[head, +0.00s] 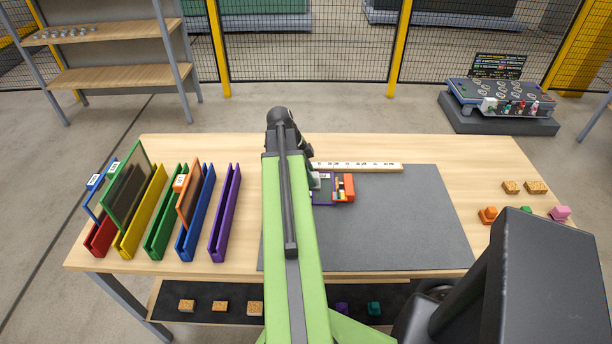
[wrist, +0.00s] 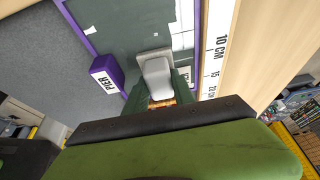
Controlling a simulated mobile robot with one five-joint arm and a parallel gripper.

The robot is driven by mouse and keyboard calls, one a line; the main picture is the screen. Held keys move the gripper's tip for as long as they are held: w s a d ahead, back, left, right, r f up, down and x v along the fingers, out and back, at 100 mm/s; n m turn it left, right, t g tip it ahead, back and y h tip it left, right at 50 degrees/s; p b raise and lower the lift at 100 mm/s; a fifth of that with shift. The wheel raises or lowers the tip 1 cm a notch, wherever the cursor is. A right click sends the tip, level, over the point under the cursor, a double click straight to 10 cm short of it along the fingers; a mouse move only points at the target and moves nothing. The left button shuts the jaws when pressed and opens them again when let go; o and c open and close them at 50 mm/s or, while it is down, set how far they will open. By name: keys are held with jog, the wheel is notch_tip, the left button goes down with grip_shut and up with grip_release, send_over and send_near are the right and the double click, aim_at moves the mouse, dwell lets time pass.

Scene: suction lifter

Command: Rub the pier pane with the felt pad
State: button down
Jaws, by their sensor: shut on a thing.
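The pier pane (wrist: 121,29) lies flat on the grey mat, a dark glossy sheet in a purple frame with a purple tab marked PIER (wrist: 108,76). In the head view, my arm partly hides the pane (head: 323,188). My gripper (wrist: 161,95), with dark green jaws, is over the pane and shut on a small block that I take as the felt pad (wrist: 155,76). The block looks pale grey, with a brown-orange patch between the jaws. I cannot tell whether it touches the glass.
A white ruler (head: 358,167) lies along the mat's (head: 420,215) far edge. Coloured slot racks (head: 225,215) fill the table's left side. Cork blocks (head: 535,187) and coloured blocks stand at right. The mat's right half is clear.

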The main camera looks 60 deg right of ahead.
jog(key=shift+s+d+f, duration=0.1)
jog(key=shift+s+d, duration=0.15)
jog(key=shift+s, duration=0.35)
jog(key=shift+s+d, duration=0.2)
jog(key=shift+s, duration=0.35)
jog(key=shift+d+r+p, duration=0.15)
jog(key=shift+r+p, duration=0.4)
notch_tip(320, 180, up, 5)
jog(key=p, duration=0.4)
jog(key=shift+w+p, duration=0.1)
jog(key=shift+p, duration=0.3)
notch_tip(320, 180, up, 3)
jog(key=p, duration=0.3)
jog(key=shift+f, duration=0.1)
